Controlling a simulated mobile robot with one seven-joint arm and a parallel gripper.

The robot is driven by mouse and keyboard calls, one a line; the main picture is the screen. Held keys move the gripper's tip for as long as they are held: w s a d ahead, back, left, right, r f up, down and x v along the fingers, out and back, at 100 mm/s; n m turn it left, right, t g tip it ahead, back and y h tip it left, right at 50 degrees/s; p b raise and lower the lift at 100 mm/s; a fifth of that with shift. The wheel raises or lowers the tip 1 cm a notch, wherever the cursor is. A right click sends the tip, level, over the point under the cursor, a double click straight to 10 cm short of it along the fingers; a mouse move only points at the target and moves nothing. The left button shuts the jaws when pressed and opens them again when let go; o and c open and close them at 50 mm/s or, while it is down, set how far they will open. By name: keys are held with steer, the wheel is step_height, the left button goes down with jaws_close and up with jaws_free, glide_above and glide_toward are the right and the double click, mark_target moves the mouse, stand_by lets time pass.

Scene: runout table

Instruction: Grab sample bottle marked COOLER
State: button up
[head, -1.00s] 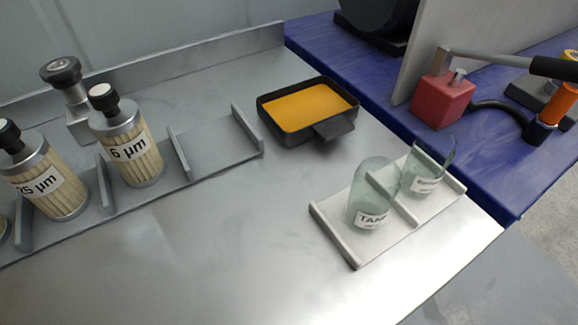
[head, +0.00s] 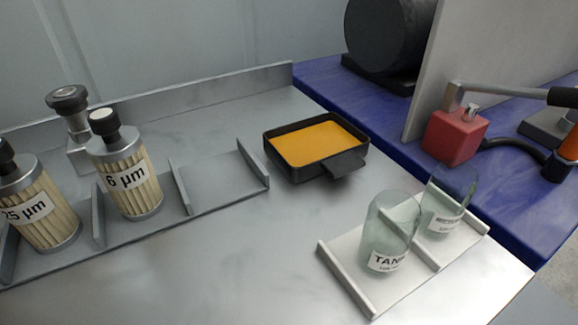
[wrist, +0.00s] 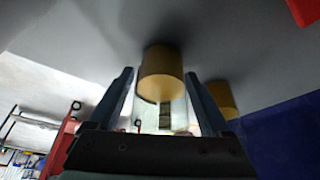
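No bottle with a readable COOLER label shows. In the head view, a clear glass bottle marked TANK (head: 388,240) stands in the front slot of a pale two-slot rack (head: 345,283). A second clear bottle (head: 443,208) stands in the rear slot; its label is too small to read. My gripper is outside the head view. In the wrist view my gripper (wrist: 158,74) is open, its two fingers apart. A yellow-brown cylinder (wrist: 161,72) with a clear part below shows between the fingers, with small gaps. Another yellow-brown cylinder (wrist: 221,98) is partly behind the right finger.
A black tray of orange material (head: 268,150) sits at the table's middle. Filter cartridges marked 6 µm (head: 127,178) and 25 µm (head: 38,205) stand in a grey rack at left. A red block with a lever (head: 455,137) is on the blue bench. The front middle is clear.

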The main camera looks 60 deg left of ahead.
steer(key=c, duration=1.2)
